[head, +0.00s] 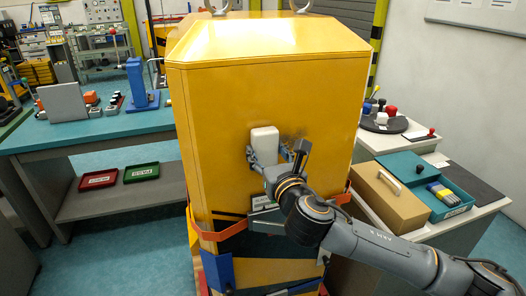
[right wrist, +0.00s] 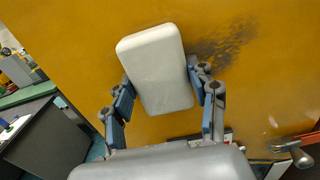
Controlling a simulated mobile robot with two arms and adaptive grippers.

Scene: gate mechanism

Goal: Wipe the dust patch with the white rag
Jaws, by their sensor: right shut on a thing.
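The white rag (head: 264,142) is a pale rounded block against the front face of the yellow cabinet (head: 260,95). My right gripper (head: 270,157) is shut on the rag from below, with one finger on each side; the rag also shows tilted between the fingers in the right wrist view (right wrist: 156,68). The dust patch (right wrist: 222,45) is a dark smudge on the yellow face, just right of the rag. In the head view the dust patch (head: 293,140) is faint and partly hidden behind my gripper. My left gripper is not in view.
A teal-topped bench (head: 90,133) stands at the left with a blue press and red and green trays (head: 141,173) below. At the right a bench holds a tan box (head: 389,195) and a teal bin (head: 433,186). An orange strap (head: 219,233) crosses the cabinet below the rag.

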